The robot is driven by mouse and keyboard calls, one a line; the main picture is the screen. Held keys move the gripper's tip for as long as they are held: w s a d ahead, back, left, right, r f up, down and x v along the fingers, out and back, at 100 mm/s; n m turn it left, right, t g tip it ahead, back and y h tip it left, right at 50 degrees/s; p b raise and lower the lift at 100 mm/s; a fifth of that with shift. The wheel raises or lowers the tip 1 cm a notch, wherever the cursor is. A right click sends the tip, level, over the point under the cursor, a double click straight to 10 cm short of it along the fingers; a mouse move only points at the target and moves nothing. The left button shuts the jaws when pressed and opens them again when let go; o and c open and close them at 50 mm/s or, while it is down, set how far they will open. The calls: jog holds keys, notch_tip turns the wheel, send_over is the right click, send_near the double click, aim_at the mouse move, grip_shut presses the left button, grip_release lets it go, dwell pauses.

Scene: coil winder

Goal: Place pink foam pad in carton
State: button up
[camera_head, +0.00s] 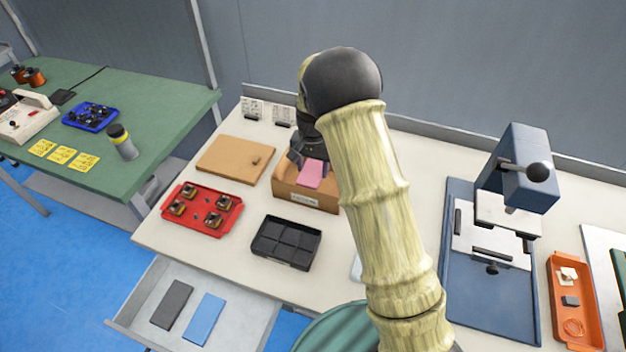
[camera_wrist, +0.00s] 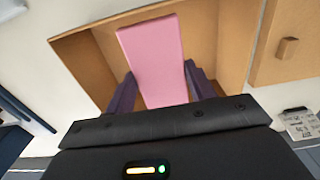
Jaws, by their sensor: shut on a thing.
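The pink foam pad (camera_head: 312,174) is a flat pink rectangle at the open top of the brown carton (camera_head: 308,199). My gripper (camera_head: 300,158) is above the carton and shut on the pad. In the wrist view my gripper (camera_wrist: 156,92) has a dark finger on each side of the pink foam pad (camera_wrist: 152,55). The walls of the carton (camera_wrist: 88,62) surround the pad there. My arm hides the carton's right side in the head view, and I cannot tell whether the pad touches the carton floor.
A brown board (camera_head: 232,160) lies left of the carton. A red tray (camera_head: 202,211) with several parts and an empty black divided tray (camera_head: 286,243) lie in front. A blue press (camera_head: 515,180) stands at the right. An open drawer (camera_head: 228,288) holds a grey and a blue pad.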

aim_at(313, 170)
jog(key=shift+f, duration=0.95)
jog(key=shift+f, duration=1.85)
jog(key=shift+f, duration=0.1)
jog(key=o, duration=0.9)
jog(key=shift+o, duration=0.2)
notch_tip(313, 170, up, 12)
jog(key=shift+r, duration=0.15)
